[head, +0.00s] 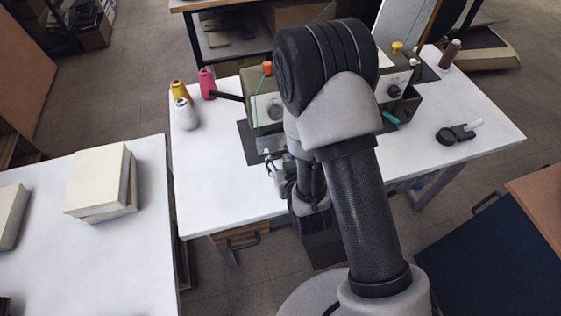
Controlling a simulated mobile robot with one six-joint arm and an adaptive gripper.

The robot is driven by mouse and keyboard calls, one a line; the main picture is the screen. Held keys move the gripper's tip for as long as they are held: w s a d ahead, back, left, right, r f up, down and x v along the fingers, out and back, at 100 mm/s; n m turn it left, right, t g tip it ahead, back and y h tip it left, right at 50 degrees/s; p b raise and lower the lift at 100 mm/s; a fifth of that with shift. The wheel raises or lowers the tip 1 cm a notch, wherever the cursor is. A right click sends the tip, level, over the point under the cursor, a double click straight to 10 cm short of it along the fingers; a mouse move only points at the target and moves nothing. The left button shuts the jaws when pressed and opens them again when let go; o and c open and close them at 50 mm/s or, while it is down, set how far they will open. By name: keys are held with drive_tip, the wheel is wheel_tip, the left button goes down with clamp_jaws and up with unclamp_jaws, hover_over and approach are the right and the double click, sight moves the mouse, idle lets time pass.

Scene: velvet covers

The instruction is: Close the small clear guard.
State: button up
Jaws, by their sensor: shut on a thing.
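The sewing machine (262,112), olive with a pale front plate, stands on the white table behind my arm. My gripper (270,160) is at the lower front of the machine's left end, close to the needle area. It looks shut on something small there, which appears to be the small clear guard. The guard itself cannot be made out, being small, clear and covered by the fingers. My arm hides the middle of the machine.
Yellow, pink and white thread cones (184,107) stand left of the machine. A separate table at left holds stacked pale books (97,180). The white table's front left (210,195) is clear.

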drive_tip(key=shift+w+f+t+y, duration=0.3)
drive_tip(key=shift+f+t, duration=0.1)
drive_tip(key=shift+t, duration=0.5)
drive_tip(key=o, duration=1.1)
drive_tip(key=shift+o, duration=0.5)
drive_tip(key=shift+a, duration=0.2)
drive_tip(key=shift+d+f, duration=0.1)
drive_tip(key=shift+d, duration=0.05)
